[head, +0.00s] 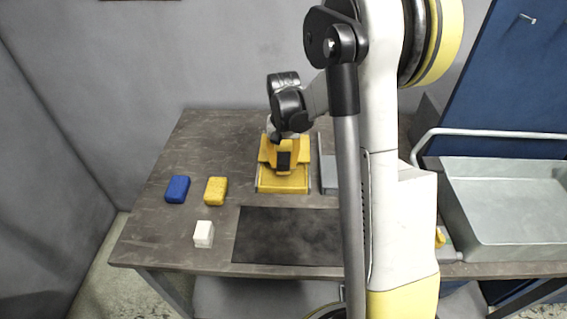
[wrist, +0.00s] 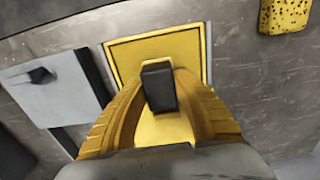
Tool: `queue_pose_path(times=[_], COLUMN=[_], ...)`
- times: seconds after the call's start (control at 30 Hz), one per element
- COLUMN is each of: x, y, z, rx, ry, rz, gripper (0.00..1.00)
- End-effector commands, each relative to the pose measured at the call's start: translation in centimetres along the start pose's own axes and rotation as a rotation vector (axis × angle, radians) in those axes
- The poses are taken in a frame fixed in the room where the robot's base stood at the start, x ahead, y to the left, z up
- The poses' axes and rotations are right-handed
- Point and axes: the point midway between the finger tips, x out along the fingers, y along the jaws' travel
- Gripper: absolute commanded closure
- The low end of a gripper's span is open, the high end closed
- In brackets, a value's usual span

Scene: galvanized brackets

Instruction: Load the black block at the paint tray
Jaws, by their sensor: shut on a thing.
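My gripper (head: 282,158) points down over a yellow square tray-like piece (head: 283,184) at the back middle of the table. In the wrist view its two yellow fingers (wrist: 160,100) are shut on a small black block (wrist: 158,87). The block is upright between the fingertips, with the yellow square (wrist: 120,58) behind it. I cannot tell whether the block touches the yellow surface or is just above it. The fingers and wrist hide part of the square.
A grey plate (head: 328,174) stands close beside the yellow square. Blue (head: 177,189), yellow (head: 215,190) and white (head: 203,234) blocks lie at the left. A dark mat (head: 287,236) lies bare in front. A large metal tray (head: 508,168) is at the right.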

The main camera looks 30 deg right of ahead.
Motion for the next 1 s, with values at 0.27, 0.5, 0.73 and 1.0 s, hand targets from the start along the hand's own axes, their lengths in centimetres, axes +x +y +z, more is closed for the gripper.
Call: queue_pose_path(times=[0.27,0.5,0.73,1.0], x=[-2.8,-4.7,-4.8,-4.8], y=[0.0,0.0,0.0,0.0], z=[0.0,0.0,0.0,0.0], rx=[0.0,0.0,0.0,0.0], ry=[0.0,0.0,0.0,0.0], rz=[0.0,0.0,0.0,0.0], gripper=[1.0,1.0,1.0,1.0])
